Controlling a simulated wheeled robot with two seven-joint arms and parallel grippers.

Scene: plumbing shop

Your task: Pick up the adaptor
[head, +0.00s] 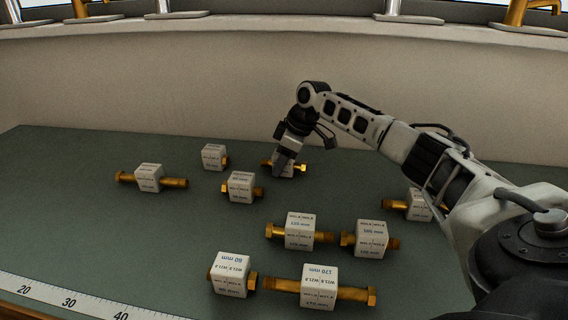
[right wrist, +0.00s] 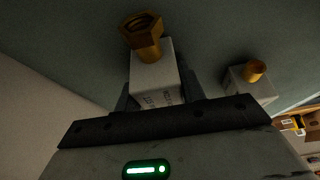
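Several brass adaptors with white label blocks lie on the green table; which one the task means cannot be told. My right gripper (head: 283,167) points down at the one at the back (head: 300,168), hiding most of it. In the right wrist view, its white block (right wrist: 153,78) and brass hex end (right wrist: 142,34) stand out between the two dark fingers (right wrist: 160,95), one on each side. Whether the fingers press on the block cannot be told. My left gripper is not in view.
Nearby are adaptors at the left (head: 149,171), back (head: 213,156) and middle (head: 240,184). Others lie in front, such as the long 170 mm one (head: 319,288) and the 60 mm one (head: 229,275). A ruler (head: 68,302) runs along the front left edge. A pale wall (head: 130,85) rises behind.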

